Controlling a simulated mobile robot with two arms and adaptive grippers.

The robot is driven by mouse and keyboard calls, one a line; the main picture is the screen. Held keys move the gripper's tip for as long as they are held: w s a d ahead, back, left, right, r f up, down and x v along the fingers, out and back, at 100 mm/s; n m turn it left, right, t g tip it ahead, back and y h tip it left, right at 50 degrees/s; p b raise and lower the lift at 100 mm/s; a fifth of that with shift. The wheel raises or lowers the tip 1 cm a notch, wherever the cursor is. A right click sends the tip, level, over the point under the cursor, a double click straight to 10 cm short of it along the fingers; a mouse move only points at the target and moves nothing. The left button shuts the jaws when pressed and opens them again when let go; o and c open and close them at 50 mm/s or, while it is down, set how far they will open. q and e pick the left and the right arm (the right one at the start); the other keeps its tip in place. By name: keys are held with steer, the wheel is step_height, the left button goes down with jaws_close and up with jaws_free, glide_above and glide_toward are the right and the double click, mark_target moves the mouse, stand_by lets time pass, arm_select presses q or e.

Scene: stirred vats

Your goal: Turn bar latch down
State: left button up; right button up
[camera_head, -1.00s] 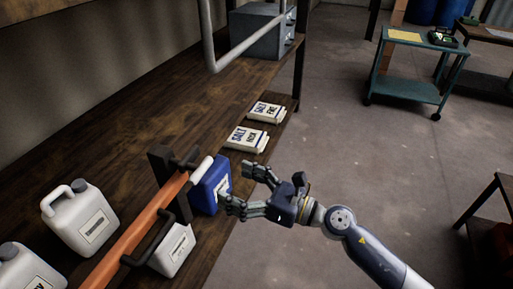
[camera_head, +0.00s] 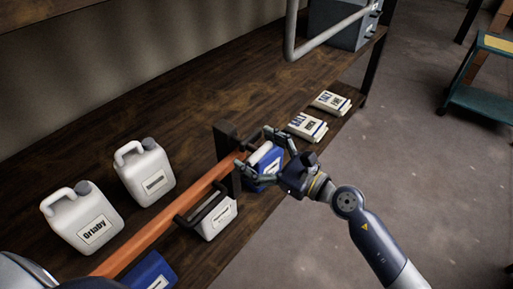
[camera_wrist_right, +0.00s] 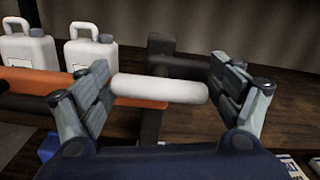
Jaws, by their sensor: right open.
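An orange bar (camera_head: 165,217) runs slantwise over the bench, with a dark upright bracket (camera_head: 226,145) and a dark loop handle (camera_head: 192,214). At its far end is a white round grip (camera_head: 261,153), which also lies across the right wrist view (camera_wrist_right: 165,90). My right gripper (camera_head: 255,150) is open, with its fingers on either side of the white grip. In the right wrist view a left finger is close to the grip, and a gap shows at the right finger; contact cannot be told. My left gripper is not in view.
Blue jugs (camera_head: 266,172) and a white jug (camera_head: 216,219) stand below the bar. Two white jugs (camera_head: 145,172) stand behind it. Salt packs (camera_head: 307,127) lie on the bench's right edge. A grey pipe (camera_head: 290,35) hangs above. Bare bench (camera_head: 180,95) lies behind.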

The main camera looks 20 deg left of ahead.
steer(key=shift+a, duration=0.1)
steer(key=c, duration=1)
steer(key=shift+c, duration=0.3)
